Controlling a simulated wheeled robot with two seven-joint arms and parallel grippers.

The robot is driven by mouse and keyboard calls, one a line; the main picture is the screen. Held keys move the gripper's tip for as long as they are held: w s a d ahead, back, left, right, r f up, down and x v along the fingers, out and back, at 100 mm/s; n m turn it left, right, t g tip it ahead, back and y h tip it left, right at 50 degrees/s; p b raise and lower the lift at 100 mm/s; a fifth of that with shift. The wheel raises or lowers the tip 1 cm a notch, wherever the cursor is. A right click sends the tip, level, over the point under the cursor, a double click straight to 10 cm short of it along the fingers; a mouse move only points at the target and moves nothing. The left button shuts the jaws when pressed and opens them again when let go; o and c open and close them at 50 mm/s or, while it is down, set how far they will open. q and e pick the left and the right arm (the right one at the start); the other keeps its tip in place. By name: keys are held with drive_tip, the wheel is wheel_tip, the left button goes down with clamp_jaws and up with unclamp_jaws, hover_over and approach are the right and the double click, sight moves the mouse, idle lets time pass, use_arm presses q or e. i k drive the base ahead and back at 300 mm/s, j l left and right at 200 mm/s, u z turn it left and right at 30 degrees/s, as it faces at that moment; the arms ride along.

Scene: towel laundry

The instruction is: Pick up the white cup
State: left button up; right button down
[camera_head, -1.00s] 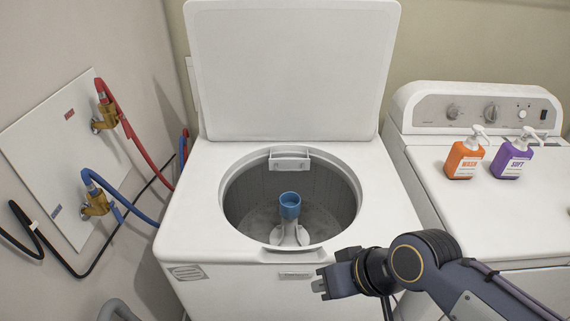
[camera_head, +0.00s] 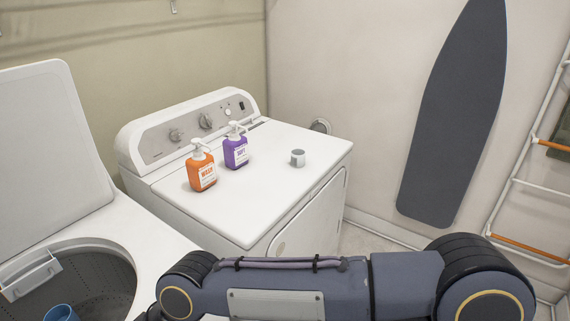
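The white cup (camera_head: 298,158) is small and stands upright on top of the dryer (camera_head: 232,213), toward its right side. My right arm crosses the bottom of the view in front of the dryer, well short of the cup. The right gripper is mostly hidden or cut off at the lower left of that arm, so its fingers do not show. My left gripper is not in the view.
An orange bottle (camera_head: 202,172) and a purple bottle (camera_head: 236,152) with white pumps stand left of the cup. The open washer (camera_head: 150,235) is at the left. An ironing board (camera_head: 452,115) and a white rack (camera_head: 515,190) are at the right. The dryer top around the cup is clear.

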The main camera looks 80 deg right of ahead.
sight(297, 156)
drive_tip(key=z, duration=2.8)
drive_tip(key=i+l+u, duration=0.3)
drive_tip(key=i+l, duration=0.15)
drive_tip(key=i, duration=0.15)
drive_tip(key=i+l+u, duration=0.3)
drive_tip(key=i+l, duration=0.3)
drive_tip(key=i+l+u, duration=0.3)
drive_tip(key=i+l, duration=0.2)
drive_tip(key=l, duration=0.25)
